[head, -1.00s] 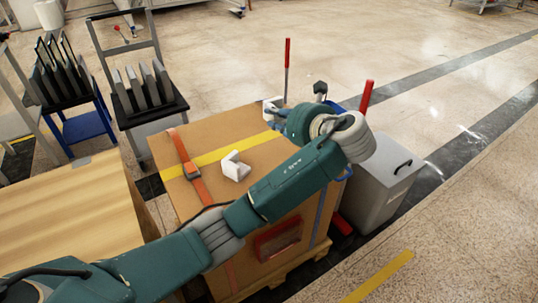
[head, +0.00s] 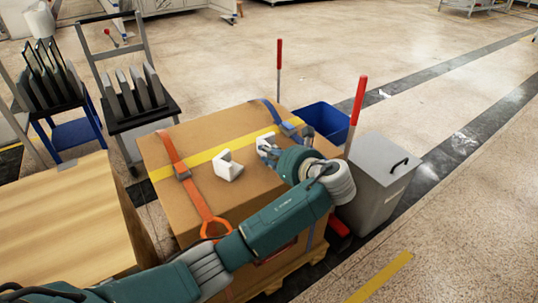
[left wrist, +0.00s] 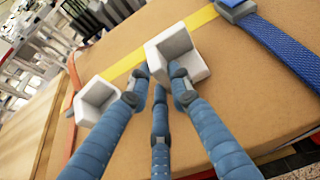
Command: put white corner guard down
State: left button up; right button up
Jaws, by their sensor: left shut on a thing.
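My left gripper (head: 267,151) is shut on a white corner guard (head: 264,138), over the top of the cardboard box (head: 205,140). In the left wrist view, the held guard (left wrist: 178,48) sits at the fingertips (left wrist: 160,76), next to the yellow stripe. I cannot tell whether it touches the box top. A second white corner guard (head: 228,166) lies loose on the box to the left of the gripper; it also shows in the left wrist view (left wrist: 97,97). My right gripper is not in view.
An orange strap (head: 191,185) and a blue strap (head: 284,125) cross the box. Red-topped posts (head: 279,55), a blue bin (head: 327,121) and a grey bin (head: 379,180) stand beyond and right of it. A wooden table (head: 65,215) is at left. The box top's front part is bare.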

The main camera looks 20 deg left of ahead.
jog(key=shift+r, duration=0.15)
pick_arm(q)
jog(key=o, duration=0.5)
jog(key=shift+f, duration=0.1)
jog(key=shift+o, duration=0.2)
